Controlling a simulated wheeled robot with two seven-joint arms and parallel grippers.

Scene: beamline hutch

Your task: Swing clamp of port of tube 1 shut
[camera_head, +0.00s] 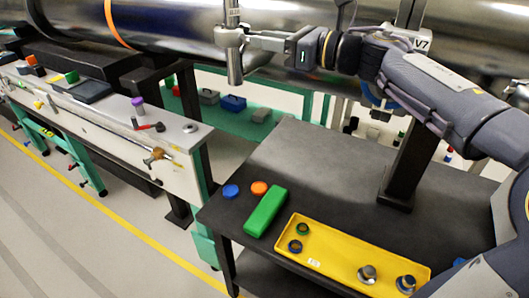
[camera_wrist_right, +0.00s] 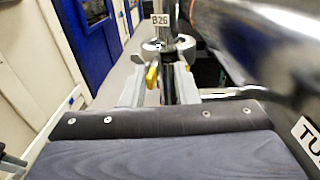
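The port (camera_head: 234,50) is an upright metal pipe in front of the large steel tube, with a bright clamp (camera_head: 230,36) around it. In the right wrist view the clamp (camera_wrist_right: 166,46) shows as a round metal collar below a tag reading "B26", with a yellow part (camera_wrist_right: 152,75) in front. My right gripper (camera_head: 252,38) reaches the clamp from the right. In the right wrist view its fingers (camera_wrist_right: 162,82) are apart, on either side of the yellow part; I cannot tell whether they touch the clamp. My left gripper is not in view.
The steel tube (camera_head: 160,22) with an orange band spans the back. Below is a dark table (camera_head: 330,160) with a yellow tray (camera_head: 335,262), a green block (camera_head: 265,212), and blue and orange discs. A pale bench (camera_head: 105,120) with small items stands at left.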

